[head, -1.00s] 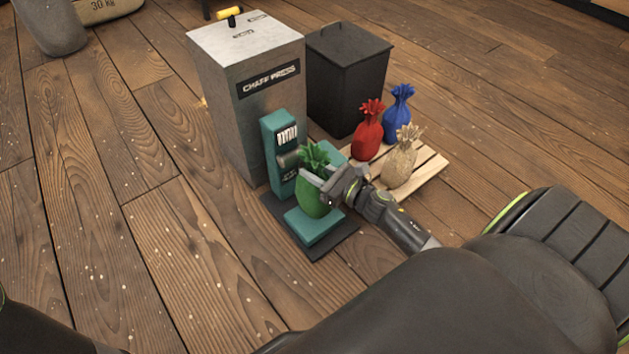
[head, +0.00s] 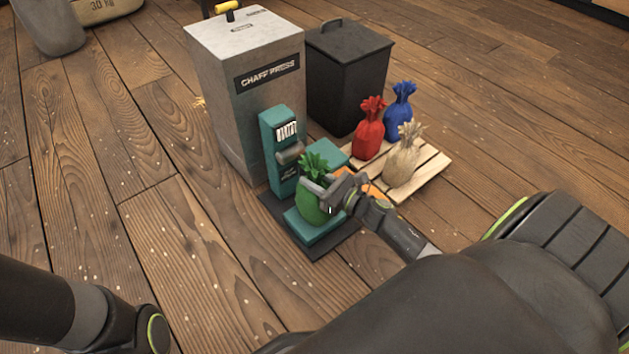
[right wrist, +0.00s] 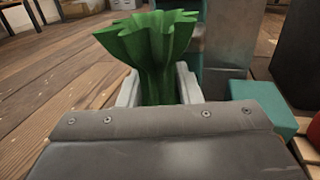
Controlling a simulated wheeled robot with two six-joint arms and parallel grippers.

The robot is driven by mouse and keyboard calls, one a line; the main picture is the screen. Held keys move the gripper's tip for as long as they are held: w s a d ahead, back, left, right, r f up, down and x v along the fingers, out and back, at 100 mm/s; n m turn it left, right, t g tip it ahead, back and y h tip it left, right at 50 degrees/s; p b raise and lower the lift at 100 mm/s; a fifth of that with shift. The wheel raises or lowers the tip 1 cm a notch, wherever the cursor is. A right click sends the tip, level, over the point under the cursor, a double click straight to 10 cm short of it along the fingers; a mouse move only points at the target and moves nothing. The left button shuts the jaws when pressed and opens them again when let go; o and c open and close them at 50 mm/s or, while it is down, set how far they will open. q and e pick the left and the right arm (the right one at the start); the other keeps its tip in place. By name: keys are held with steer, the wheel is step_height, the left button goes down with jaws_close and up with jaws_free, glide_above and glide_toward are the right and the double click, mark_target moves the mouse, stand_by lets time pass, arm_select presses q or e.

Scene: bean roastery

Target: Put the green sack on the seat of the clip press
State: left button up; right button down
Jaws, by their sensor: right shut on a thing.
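The green sack (head: 311,203) is upright at the teal seat (head: 312,233) of the clip press (head: 281,147), with its base at or just above the seat; I cannot tell whether it touches. My right gripper (head: 326,192) is shut on the green sack just below its gathered top. In the right wrist view, the sack's neck (right wrist: 157,75) stands between the two jaws. Part of the seat's far side is hidden by the sack. My left arm shows at the lower left of the head view, but its gripper is out of the picture.
A grey chaff press (head: 240,80) stands behind the clip press, with a black bin (head: 345,80) beside it. A wooden pallet (head: 430,165) at the right holds a red sack (head: 369,130), a blue sack (head: 400,108) and a beige sack (head: 403,158).

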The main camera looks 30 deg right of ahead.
steer(key=shift+w+r, duration=0.1)
steer(key=c, duration=1)
jaws_free()
steer(key=shift+f, duration=0.25)
steer(key=shift+c, duration=0.2)
steer(key=shift+r, duration=0.1)
